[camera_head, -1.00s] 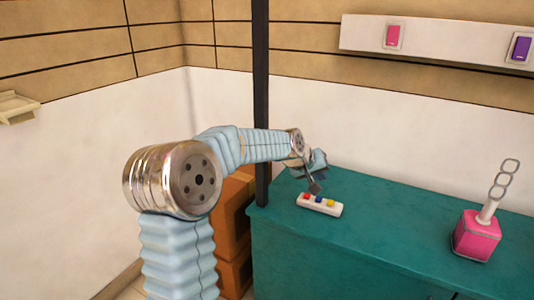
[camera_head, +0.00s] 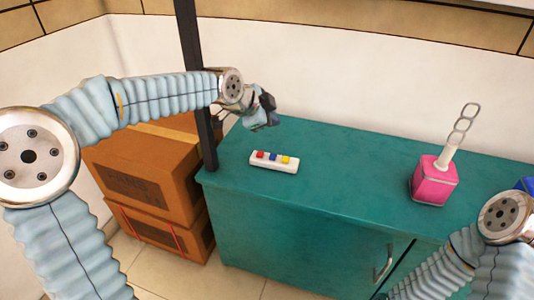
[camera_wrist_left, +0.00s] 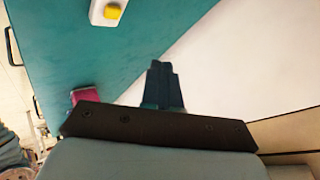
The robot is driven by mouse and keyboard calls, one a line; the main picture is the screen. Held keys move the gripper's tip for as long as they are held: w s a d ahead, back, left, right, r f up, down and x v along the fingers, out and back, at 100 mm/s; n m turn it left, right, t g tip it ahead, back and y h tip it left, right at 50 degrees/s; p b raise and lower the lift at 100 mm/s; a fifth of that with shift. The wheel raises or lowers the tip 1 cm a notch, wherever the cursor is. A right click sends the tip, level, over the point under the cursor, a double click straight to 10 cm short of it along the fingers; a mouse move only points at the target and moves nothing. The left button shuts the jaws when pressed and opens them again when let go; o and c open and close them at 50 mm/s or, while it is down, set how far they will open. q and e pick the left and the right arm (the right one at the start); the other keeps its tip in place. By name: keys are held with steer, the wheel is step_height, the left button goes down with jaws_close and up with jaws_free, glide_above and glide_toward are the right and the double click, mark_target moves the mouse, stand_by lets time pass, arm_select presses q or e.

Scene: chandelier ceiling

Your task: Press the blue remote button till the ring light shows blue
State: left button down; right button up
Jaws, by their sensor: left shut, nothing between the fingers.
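The white remote (camera_head: 273,168) lies on the teal cabinet top, with red, blue and yellow buttons in a row. Its blue button (camera_head: 275,157) is in the middle. My left gripper (camera_head: 268,116) is shut and empty, above the back left of the cabinet, behind the remote and apart from it. In the left wrist view its closed fingers (camera_wrist_left: 162,85) show, and the remote's end with the yellow button (camera_wrist_left: 113,11) is at the top edge. The blue button is out of that view. No ring light is seen. My right gripper is out of view; only its arm shows at the lower right.
The teal cabinet (camera_head: 330,195) has clear room around the remote. A pink block-shaped object (camera_head: 433,183) with a chain-like top stands on its right. A dark post (camera_head: 196,80) rises at the cabinet's left corner, beside stacked brown boxes (camera_head: 145,175).

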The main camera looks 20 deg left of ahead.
arm_select(q)
steer(key=shift+f, duration=0.1)
steer(key=b, duration=0.6)
glide_above(271, 158)
step_height(271, 158, down, 8)
steer(key=shift+r, duration=0.25)
steer(key=shift+f+b, duration=0.3)
steer(key=shift+f, duration=0.3)
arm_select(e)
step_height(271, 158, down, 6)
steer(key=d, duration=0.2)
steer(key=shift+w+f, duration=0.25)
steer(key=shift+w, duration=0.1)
arm_select(q)
steer(key=shift+f, duration=0.1)
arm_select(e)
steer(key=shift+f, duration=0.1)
arm_select(q)
steer(key=shift+f+b, duration=0.3)
steer(key=shift+b, duration=0.1)
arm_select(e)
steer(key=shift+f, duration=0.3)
